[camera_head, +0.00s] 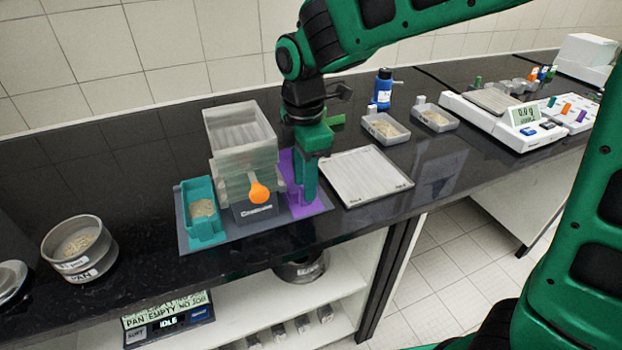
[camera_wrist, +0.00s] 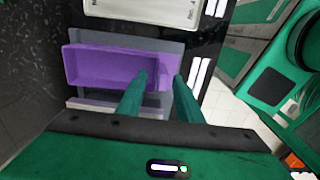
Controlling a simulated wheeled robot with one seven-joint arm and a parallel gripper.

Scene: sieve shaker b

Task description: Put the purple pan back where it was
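The purple pan (camera_head: 288,168) is at the right side of the sieve shaker (camera_head: 255,215), on the grey base mat (camera_head: 222,236). In the wrist view the pan (camera_wrist: 100,68) is an empty open tray lying level over a grey surface. My gripper (camera_head: 307,190) points down at the pan. In the wrist view my gripper (camera_wrist: 160,80) has one finger on each side of the pan's end part, and purple fills the gap between them. The fingers look shut on it. Whether the pan's underside touches the mat is hidden.
A teal pan (camera_head: 203,208) with grains stands left of the shaker. A flat pale tray (camera_head: 365,176) lies close at the right. Round sieves (camera_head: 80,248) stand at left; a scale (camera_head: 510,118) is far right.

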